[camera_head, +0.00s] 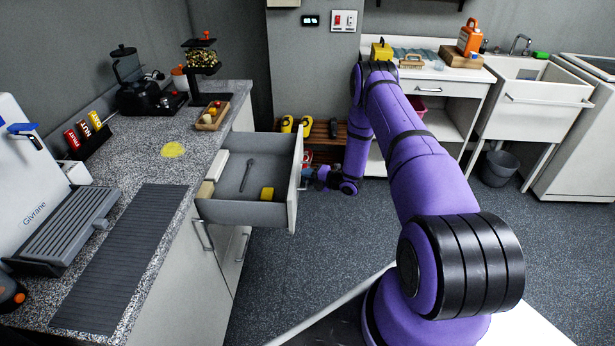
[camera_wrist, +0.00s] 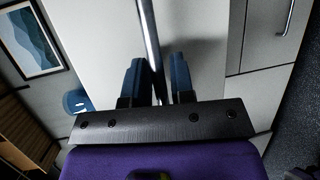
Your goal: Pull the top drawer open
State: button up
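The top drawer (camera_head: 245,213) stands pulled well out from the counter cabinet, with its white front (camera_head: 295,178) facing right. A dark rod-like tool (camera_head: 247,174) and a yellow item (camera_head: 267,194) lie inside it. My gripper (camera_head: 309,173) is at the outer side of the drawer front, small and partly hidden in the head view. In the wrist view, the metal bar handle (camera_wrist: 149,35) runs between the two blue fingers of my gripper (camera_wrist: 165,75). The bar is close to the left finger, and a gap shows before the right finger, so the fingers look open around it.
The granite counter (camera_head: 210,123) holds a coffee machine, a dark mat (camera_head: 125,255) and a wooden tray (camera_head: 213,116). Lower cabinet handles (camera_head: 202,235) show below the drawer. A low wooden rack (camera_head: 325,135) stands behind. The floor right of the drawer is clear.

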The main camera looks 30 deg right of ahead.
jog(key=shift+s+d, duration=0.1)
jog(key=v, duration=1)
jog(key=shift+s, duration=0.25)
jog(key=shift+d+r, duration=0.1)
jog(key=shift+d, duration=0.1)
jog(key=shift+w+r, duration=0.1)
